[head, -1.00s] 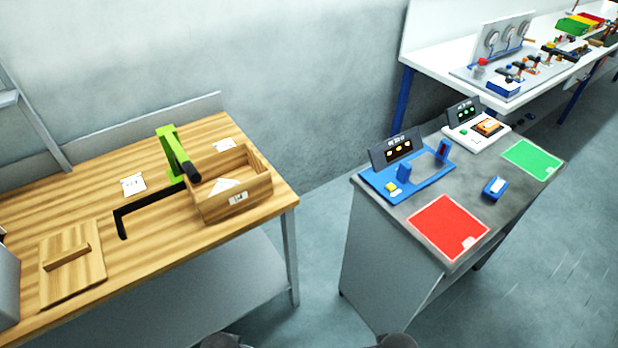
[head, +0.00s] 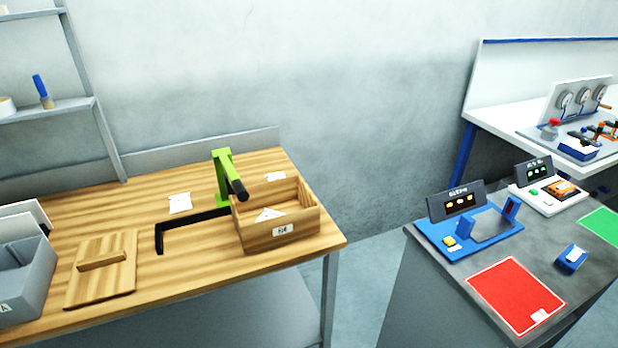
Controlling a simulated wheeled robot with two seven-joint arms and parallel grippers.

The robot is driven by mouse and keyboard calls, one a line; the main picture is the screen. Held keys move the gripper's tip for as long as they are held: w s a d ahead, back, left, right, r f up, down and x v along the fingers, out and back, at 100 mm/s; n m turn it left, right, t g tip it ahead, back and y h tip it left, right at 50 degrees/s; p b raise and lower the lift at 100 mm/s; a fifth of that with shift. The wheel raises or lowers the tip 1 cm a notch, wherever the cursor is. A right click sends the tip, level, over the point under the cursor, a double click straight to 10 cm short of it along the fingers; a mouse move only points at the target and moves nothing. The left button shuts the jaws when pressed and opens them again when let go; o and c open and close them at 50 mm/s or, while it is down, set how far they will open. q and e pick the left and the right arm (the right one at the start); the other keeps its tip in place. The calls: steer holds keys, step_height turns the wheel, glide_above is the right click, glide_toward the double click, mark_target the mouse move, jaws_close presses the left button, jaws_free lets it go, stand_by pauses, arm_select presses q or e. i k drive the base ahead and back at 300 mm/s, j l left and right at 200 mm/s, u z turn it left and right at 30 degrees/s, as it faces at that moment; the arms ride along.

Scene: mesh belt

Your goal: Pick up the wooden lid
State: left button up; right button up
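The wooden lid (head: 115,282) lies flat on the wooden workbench (head: 205,265), toward its front left. It is a square board with a raised bar handle (head: 102,260) across it. Neither of my grippers shows in the head view.
A grey bin (head: 28,285) stands close to the lid's left. A black L-shaped bracket (head: 160,238) and a green clamp (head: 222,170) with a black handle are between lid and box. A grey table (head: 420,290) with a red mat (head: 513,297) stands right, across a gap.

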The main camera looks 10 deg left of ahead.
mark_target(103, 268)
steer(key=u, duration=1.75)
